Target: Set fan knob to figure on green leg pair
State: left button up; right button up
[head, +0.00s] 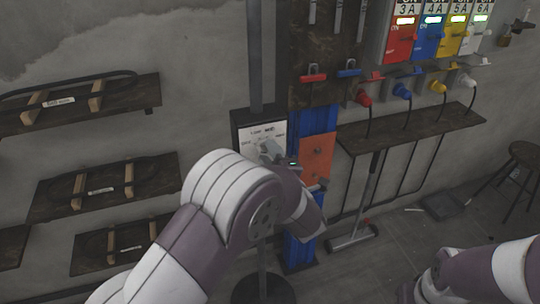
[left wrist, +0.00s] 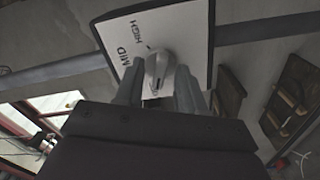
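The fan knob (left wrist: 160,68) is a pale grey knob on a white dial plate (left wrist: 185,30). In the left wrist view the plate's words MID and HIGH are readable. In the head view the plate (head: 254,133) sits in a dark box on the post, with the knob partly hidden by my left arm. My left gripper (left wrist: 161,82) has its two fingers on either side of the knob, and whether they touch it is unclear. Which word the knob points at is unclear. No green leg pair is recognisable. Only part of my right arm shows at the lower right; its fingertips are not visible.
Right of the dial box are a blue post (head: 300,249) and an orange-red panel (head: 316,157). Coloured breaker boxes (head: 428,35) hang above a wall shelf (head: 410,128) with plugs and cables. Dark shelves (head: 110,183) line the left wall. A stool (head: 524,152) stands far right.

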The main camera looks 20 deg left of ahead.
pick_arm(q)
grip_shut()
jog(key=shift+m, duration=0.3)
jog(key=shift+m+p, duration=5.55)
jog(key=shift+m, duration=2.95)
